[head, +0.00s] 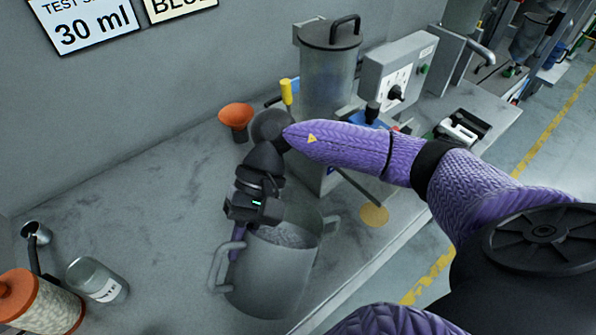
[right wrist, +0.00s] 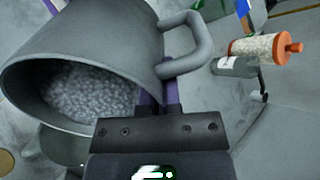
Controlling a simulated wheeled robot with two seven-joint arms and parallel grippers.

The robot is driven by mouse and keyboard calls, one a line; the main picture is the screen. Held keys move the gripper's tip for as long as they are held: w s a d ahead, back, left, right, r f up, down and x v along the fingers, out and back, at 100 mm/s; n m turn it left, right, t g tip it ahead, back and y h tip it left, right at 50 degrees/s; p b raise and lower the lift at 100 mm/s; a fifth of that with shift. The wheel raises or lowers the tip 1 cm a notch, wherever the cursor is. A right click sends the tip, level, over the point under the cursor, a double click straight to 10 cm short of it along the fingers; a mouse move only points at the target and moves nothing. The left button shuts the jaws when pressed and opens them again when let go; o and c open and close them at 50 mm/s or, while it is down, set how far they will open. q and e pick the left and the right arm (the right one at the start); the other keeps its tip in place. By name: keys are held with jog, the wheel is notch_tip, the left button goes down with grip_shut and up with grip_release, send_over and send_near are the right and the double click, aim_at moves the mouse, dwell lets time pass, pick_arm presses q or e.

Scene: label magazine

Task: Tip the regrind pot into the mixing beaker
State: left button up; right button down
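My right gripper (head: 237,252) reaches down at the pot's left handle. In the right wrist view its purple fingers (right wrist: 160,95) appear closed on the lower end of that handle; the contact is partly hidden. A greenish-grey vessel (right wrist: 62,146), possibly the mixing beaker, shows below the pot's rim, mostly hidden.
A clear bottle (head: 97,280) and an orange-lidded jar (head: 45,303) stand at the left, near a metal scoop (head: 36,232). A lidded grey cylinder (head: 327,80) and control box (head: 398,72) stand behind.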

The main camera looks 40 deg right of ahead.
pick_arm(q)
jog(key=shift+s+a+f+b, duration=0.1)
jog(key=shift+a+f+b, duration=0.15)
jog(key=shift+f+b, duration=0.2)
pick_arm(e)
jog(key=shift+d+r, duration=0.1)
jog(key=shift+r, duration=0.05)
pick_arm(q)
jog(key=shift+d+f+b, duration=0.1)
jog(key=shift+f+b, duration=0.55)
pick_arm(e)
jog(key=shift+w+d+r+g+y, duration=0.2)
jog(key=shift+r+g+y, duration=0.1)
jog(key=shift+g+y, duration=0.15)
pick_arm(q)
jog(key=shift+s+f+b, duration=0.15)
jog(key=shift+f+b, duration=0.7)
jog(key=shift+f, duration=0.05)
pick_arm(e)
jog(key=shift+d+f+y, duration=0.1)
jog(key=shift+d+y, duration=0.05)
jog(key=shift+y, duration=0.2)
